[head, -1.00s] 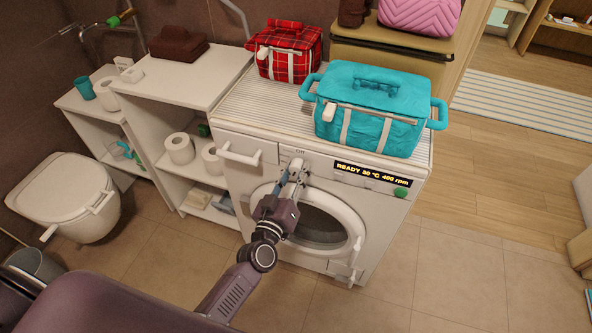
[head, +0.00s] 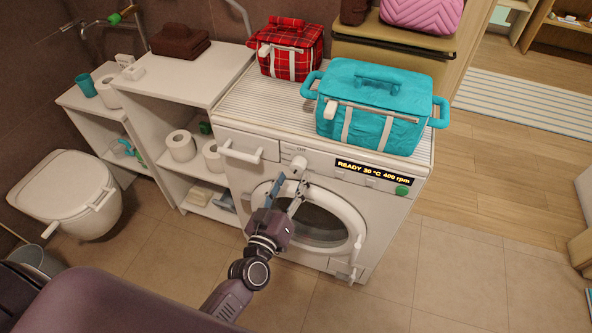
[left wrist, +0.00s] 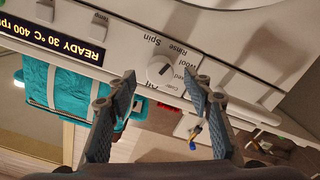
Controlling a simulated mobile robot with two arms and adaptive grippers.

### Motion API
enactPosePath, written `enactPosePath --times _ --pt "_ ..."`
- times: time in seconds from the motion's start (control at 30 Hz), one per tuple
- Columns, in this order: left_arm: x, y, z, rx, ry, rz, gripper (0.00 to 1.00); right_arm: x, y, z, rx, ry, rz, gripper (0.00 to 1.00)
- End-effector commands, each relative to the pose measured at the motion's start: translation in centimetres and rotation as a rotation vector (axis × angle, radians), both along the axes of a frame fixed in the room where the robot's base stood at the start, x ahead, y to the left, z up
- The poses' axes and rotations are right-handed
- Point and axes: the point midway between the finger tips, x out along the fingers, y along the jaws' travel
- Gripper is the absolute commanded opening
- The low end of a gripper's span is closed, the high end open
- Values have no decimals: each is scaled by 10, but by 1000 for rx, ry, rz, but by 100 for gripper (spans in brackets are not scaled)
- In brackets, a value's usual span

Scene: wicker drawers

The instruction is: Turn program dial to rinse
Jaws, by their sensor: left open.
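The washing machine (head: 240,185) stands in the middle of the head view. Its white round program dial (head: 298,164) is on the front panel, right of the detergent drawer. The dial also shows upside down in the left wrist view (left wrist: 160,70), with labels such as Spin, Rinse and Wool around it. I cannot tell surely which label its mark faces. The display (head: 372,173) reads READY 30 °C 400 rpm. My left gripper (head: 291,179) is open and empty, just below and in front of the dial; its fingers (left wrist: 160,76) spread to both sides of it in the wrist view, apart from it.
A teal bag (head: 370,105) and a red plaid bag (head: 290,50) stand on the machine. The detergent drawer handle (head: 240,152) sticks out left of the dial. White shelves (head: 185,80) and a toilet (head: 65,195) are at the left.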

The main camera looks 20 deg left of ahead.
Motion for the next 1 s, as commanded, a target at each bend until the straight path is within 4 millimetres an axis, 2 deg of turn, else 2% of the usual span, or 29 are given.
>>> enactPosePath --times 0.03,0.2,0.4,0.57,1.0 --pt "-13 1 -1 0 3 0 47 0 0 0 0 0 0 43" --pt "-45 2 -1 0 2 0 47 0 1 0 1 0 0 43" --pt "-69 3 0 0 1 0 47 0 1 0 1 0 -1 43" --pt "-75 3 1 0 0 -1 47 0 1 0 1 0 -1 43" --pt "-75 3 0 0 -1 0 47 0 1 0 1 0 -1 43"
